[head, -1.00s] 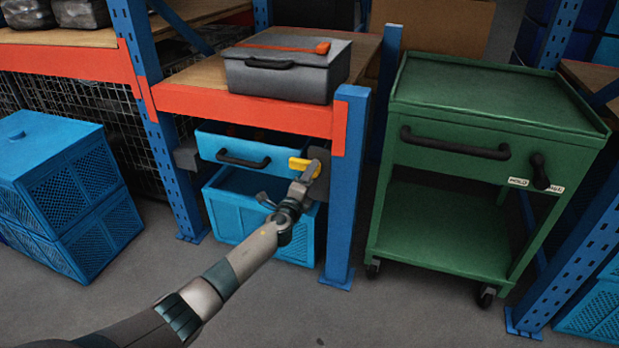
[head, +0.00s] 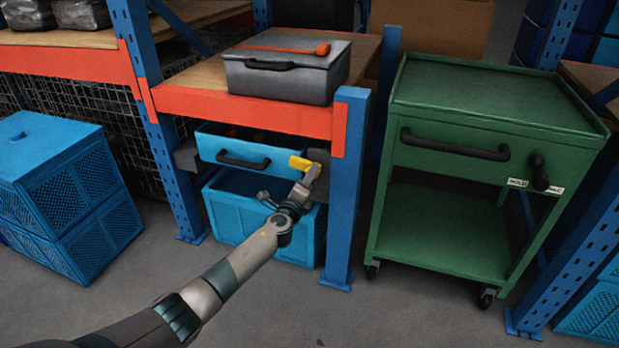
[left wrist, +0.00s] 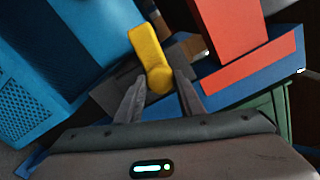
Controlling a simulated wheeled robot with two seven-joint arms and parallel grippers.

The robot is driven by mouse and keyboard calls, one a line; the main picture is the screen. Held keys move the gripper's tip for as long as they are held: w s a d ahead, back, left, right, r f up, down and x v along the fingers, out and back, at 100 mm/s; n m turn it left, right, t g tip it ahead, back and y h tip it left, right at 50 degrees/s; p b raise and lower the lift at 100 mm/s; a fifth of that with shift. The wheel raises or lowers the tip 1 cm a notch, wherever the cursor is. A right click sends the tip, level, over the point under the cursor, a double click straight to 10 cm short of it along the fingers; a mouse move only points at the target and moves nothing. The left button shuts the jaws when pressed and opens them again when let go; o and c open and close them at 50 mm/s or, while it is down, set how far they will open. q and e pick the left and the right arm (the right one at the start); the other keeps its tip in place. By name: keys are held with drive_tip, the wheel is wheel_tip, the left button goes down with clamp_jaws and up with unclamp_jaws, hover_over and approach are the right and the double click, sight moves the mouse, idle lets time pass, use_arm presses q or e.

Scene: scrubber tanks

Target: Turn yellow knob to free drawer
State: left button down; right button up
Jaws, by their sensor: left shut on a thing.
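The yellow knob (head: 299,163) is on a dark plate at the right end of the blue drawer (head: 208,145). Its arm points left, tilted slightly up, and its tip overlaps the drawer's right edge in the head view. My left gripper (head: 310,177) is shut on the knob. In the left wrist view, the knob (left wrist: 147,44) rises from between the fingertips of my left gripper (left wrist: 160,88), its round end between them. The drawer has a black handle (head: 243,160) and its front stands under the orange beam. My right gripper is not in view.
A grey toolbox (head: 285,75) sits on the shelf above. A blue crate (head: 235,212) is below the drawer. A blue post (head: 345,190) stands close right of the knob, then a green cart (head: 440,230). Stacked blue crates (head: 65,190) are left. The floor in front is clear.

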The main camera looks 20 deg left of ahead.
use_arm(q)
drive_tip(key=shift+m+p, duration=2.05)
drive_tip(key=shift+m, duration=6.25)
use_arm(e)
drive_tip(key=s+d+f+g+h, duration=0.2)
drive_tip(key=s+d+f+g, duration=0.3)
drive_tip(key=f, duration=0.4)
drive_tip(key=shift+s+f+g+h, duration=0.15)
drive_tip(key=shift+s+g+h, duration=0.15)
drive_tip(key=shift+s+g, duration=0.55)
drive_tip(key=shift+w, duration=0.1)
use_arm(q)
drive_tip(key=c, duration=1.2)
unclamp_jaws()
drive_tip(key=s+p, duration=0.4)
drive_tip(key=s, duration=1.3)
drive_tip(key=shift+s+a+p, duration=0.25)
drive_tip(key=shift+a+p, duration=0.05)
drive_tip(key=shift+p, duration=0.05)
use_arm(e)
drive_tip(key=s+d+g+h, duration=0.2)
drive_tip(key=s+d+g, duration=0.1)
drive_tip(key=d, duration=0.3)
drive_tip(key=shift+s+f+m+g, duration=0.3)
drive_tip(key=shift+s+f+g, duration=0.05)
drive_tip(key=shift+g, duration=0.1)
